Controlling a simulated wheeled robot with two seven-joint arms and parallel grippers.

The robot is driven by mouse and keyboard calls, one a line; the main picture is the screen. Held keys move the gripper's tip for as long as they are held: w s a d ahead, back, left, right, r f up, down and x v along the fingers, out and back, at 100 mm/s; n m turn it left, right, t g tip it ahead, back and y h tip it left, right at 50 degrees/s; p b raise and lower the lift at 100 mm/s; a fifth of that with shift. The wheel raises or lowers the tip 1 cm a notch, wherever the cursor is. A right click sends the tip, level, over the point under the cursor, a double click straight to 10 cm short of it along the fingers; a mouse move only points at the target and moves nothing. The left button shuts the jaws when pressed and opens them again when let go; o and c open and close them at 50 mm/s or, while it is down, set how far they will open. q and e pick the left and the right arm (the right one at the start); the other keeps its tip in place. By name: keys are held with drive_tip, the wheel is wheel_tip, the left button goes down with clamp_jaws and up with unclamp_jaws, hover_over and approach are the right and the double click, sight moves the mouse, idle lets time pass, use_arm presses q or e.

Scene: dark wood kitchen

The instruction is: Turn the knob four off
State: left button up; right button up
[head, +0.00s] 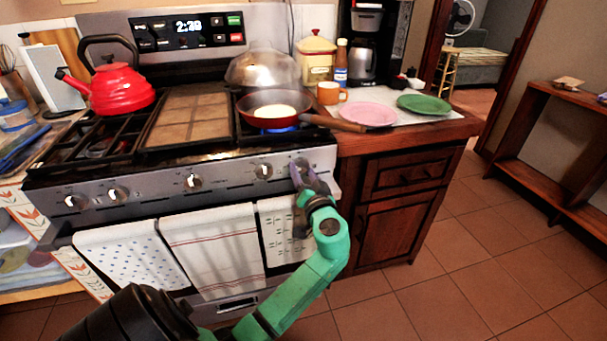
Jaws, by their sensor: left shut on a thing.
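The stove's front panel (150,187) carries a row of round knobs. From the left they include a knob (76,202), another knob (118,194), a middle knob (193,182) and a knob right of the middle (263,171). My left gripper (301,172) is shut on the rightmost knob (303,163), which its fingers partly cover. A blue flame (277,130) burns under the red frying pan (255,119), behind that knob. The knobs' pointer angles are hard to read. My right gripper is out of view.
The pan's wooden handle (335,123) reaches right over the counter (435,128). A red kettle (115,90) stands on the left burners. Towels (212,250) hang from the oven handle below the panel. The tiled floor (460,280) at right is clear.

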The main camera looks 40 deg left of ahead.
use_arm(q)
drive_tip(key=m, duration=0.3)
drive_tip(key=m+p, duration=0.1)
drive_tip(key=m, duration=0.1)
drive_tip(key=shift+m, duration=0.3)
drive_tip(key=m+p, duration=0.2)
drive_tip(key=m, duration=0.2)
drive_tip(key=shift+r, duration=0.15)
drive_tip(key=shift+m+p, duration=0.75)
drive_tip(key=shift+m, duration=0.55)
drive_tip(key=o, duration=1.4)
drive_tip(key=shift+c, duration=0.2)
